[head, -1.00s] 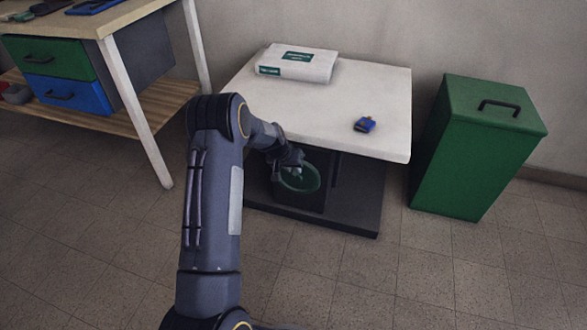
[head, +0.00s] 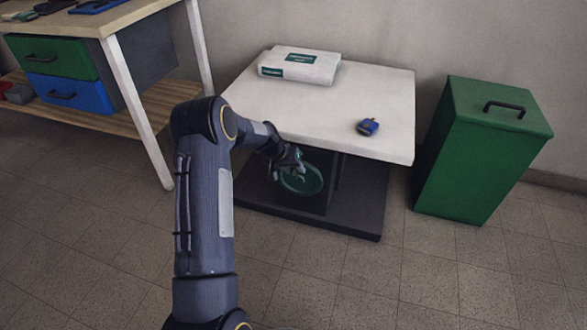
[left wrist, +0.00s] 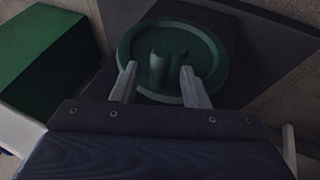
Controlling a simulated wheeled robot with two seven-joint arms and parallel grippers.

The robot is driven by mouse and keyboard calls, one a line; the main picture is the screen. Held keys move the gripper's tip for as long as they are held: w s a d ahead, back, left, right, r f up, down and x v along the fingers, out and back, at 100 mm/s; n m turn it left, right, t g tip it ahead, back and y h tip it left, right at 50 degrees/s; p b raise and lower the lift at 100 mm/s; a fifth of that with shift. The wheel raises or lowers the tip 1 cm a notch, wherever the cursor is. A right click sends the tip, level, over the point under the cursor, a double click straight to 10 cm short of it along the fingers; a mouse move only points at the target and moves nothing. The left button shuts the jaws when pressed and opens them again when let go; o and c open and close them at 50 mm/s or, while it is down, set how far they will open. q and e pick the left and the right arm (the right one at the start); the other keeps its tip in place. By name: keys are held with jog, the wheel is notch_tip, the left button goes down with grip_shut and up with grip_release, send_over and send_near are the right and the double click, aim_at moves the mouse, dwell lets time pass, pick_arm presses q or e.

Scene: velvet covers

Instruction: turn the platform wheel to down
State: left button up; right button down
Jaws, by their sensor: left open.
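The platform wheel (head: 303,181) is a dark green disc on the dark pedestal under the white platform top (head: 345,95). My left gripper (head: 287,172) is at the wheel's left side in the head view. In the left wrist view its two fingers (left wrist: 157,84) are open, pointing at the wheel with the knob between them. I cannot tell whether they touch it. My right gripper is not in view.
A green bin (head: 480,150) stands to the right. A workbench (head: 120,20) with green and blue drawers stands at the left. The floor in front is clear.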

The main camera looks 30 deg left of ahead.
pick_arm(q)
jog(key=p+v, duration=0.2)
jog(key=v, duration=0.5)
jog(key=shift+r+p, duration=0.35)
jog(key=shift+s, duration=0.15)
